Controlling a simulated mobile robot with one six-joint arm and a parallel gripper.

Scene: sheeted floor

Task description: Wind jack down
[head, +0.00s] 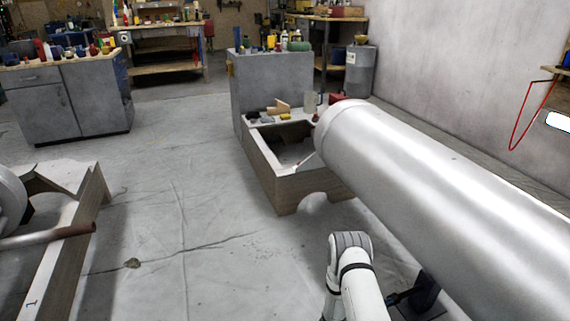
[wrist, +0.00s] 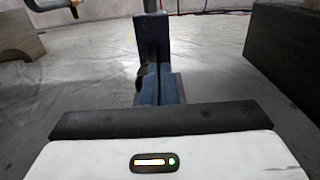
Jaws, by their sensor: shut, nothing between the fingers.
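A dark blue jack (head: 426,298) stands on the floor under the big silver cylinder (head: 450,200), at the bottom right of the head view. In the wrist view a dark blue upright part (wrist: 152,50) stands straight ahead, with a grey rod (wrist: 150,6) above it. A grey bent bar with an orange end (wrist: 48,4) shows at the top left; I cannot tell what it belongs to. My gripper (wrist: 158,95) is shut and empty. It is close to the blue part, but I cannot tell whether they touch. My white arm (head: 352,265) hides part of the space beside the jack.
In the wrist view a wooden block (wrist: 20,38) is at left and a dark block (wrist: 285,50) at right. The sheeted floor (head: 180,200) between the cradles is open.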

